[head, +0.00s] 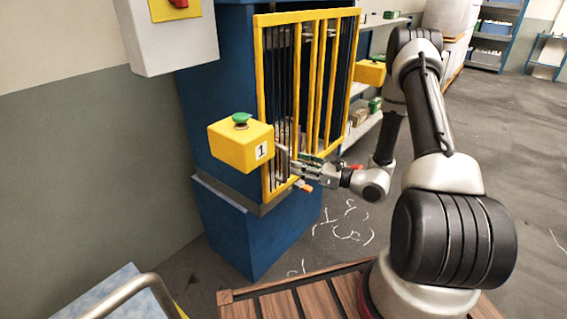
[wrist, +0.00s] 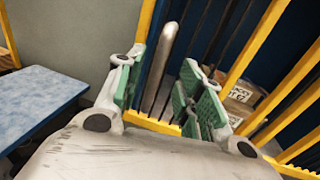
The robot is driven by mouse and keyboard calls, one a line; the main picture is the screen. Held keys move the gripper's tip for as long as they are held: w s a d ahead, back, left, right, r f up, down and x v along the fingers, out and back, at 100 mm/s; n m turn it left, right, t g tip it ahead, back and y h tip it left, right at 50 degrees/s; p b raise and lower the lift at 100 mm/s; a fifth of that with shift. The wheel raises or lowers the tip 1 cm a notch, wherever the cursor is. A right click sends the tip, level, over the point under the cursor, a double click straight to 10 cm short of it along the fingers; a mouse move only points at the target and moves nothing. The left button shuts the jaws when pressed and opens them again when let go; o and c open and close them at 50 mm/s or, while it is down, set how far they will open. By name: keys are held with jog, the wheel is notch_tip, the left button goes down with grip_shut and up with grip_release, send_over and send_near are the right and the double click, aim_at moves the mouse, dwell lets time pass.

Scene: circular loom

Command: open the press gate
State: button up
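The press gate (head: 308,95) is a yellow frame with upright bars on the front of the blue press (head: 225,110). It looks closed across the press front, though my gripper covers part of its lower edge. My gripper (head: 290,163) is at the gate's lower left, with its green-padded fingers spread. In the wrist view, a grey upright handle (wrist: 166,58) shows in the gap between the open fingers (wrist: 163,82). I cannot tell whether either finger touches it. The gate's yellow lower bar (wrist: 150,123) passes behind the fingers.
A yellow box with a green button and the label 1 (head: 240,145) juts out left of the gate, close to my gripper. Cardboard boxes (wrist: 240,95) show behind the bars. A blue-topped cart (wrist: 45,100) stands at left. Floor at right (head: 520,170) is mostly clear.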

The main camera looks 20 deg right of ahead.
jog(key=x, duration=0.6)
grip_shut()
